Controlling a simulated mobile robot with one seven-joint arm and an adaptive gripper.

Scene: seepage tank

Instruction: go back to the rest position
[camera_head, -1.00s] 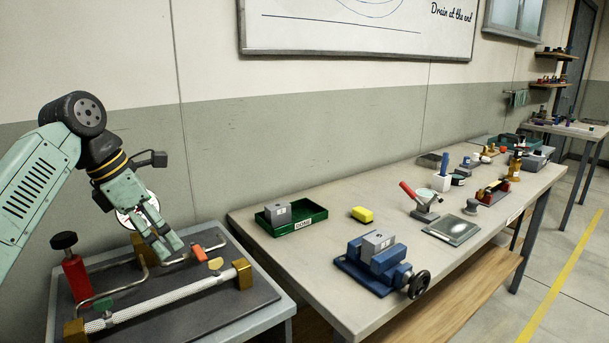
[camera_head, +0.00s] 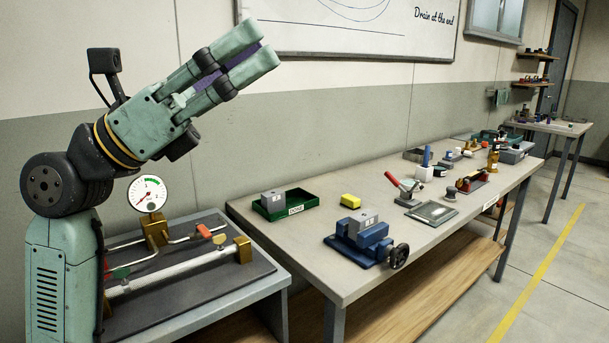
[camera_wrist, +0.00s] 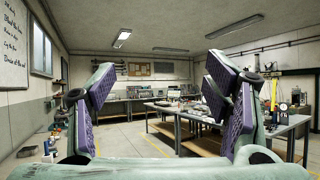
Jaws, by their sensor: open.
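My gripper (camera_head: 262,55) is raised well above the small bench at the left of the head view, pointing up and to the right. It is open and nothing shows between its fingers. In the wrist view my gripper (camera_wrist: 160,85) shows two purple-padded fingers wide apart, with the room beyond them. Below my arm stands the pipe rig (camera_head: 185,268) with its round dial gauge (camera_head: 147,192), an orange-red handle (camera_head: 204,231) and brass blocks. My arm hides the left part of the rig.
The long workbench (camera_head: 330,279) to the right holds a green tray (camera_head: 306,203) with a grey block, a yellow block (camera_head: 350,200), a blue vise (camera_head: 358,241) and several tools. A whiteboard (camera_head: 350,25) hangs behind. The air around my gripper is free.

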